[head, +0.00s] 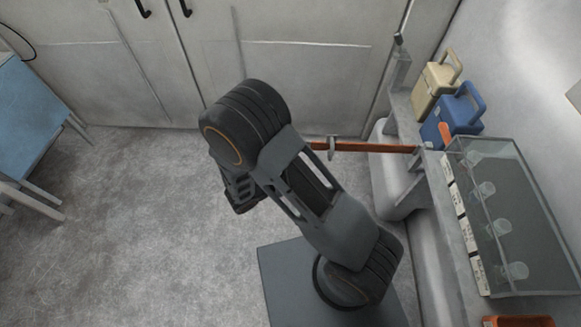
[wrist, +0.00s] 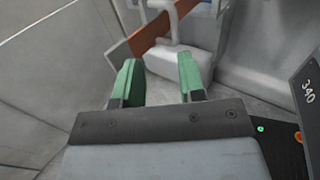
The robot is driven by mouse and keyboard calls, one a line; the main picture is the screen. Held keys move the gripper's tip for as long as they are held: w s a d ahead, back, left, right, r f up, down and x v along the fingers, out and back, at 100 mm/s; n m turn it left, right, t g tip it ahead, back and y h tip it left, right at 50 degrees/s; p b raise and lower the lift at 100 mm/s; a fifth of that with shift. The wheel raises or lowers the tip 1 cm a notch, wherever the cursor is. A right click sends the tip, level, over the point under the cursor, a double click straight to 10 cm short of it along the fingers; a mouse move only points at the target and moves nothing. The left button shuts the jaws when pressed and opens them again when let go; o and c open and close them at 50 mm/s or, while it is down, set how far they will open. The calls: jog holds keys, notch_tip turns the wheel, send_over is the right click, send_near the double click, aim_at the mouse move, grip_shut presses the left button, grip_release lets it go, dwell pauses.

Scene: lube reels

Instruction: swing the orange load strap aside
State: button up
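The orange load strap (head: 375,147) runs level in the head view, from behind my arm to the shelf edge at right. A small grey upright piece (head: 332,148) crosses it near my arm. In the wrist view the strap (wrist: 150,34) shows at the top as a slanted orange-brown band, beside pale grey bar work (wrist: 174,22). My gripper (wrist: 159,72) has two green fingers spread apart, with nothing between them. The strap lies beyond the fingertips, apart from them. In the head view my arm hides the strap's left end and the fingers.
A clear bin with several small cups (head: 520,215) stands on the right-hand shelf. Blue (head: 452,120) and cream (head: 433,88) handled containers stand behind it. Grey cabinet doors (head: 310,60) close off the back. A blue table (head: 35,115) is at left. The floor (head: 150,220) between is clear.

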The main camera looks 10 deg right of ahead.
jog(key=shift+v, duration=1.15)
jog(key=x, duration=1)
jog(key=shift+s+d, duration=0.1)
jog(key=shift+s, duration=0.1)
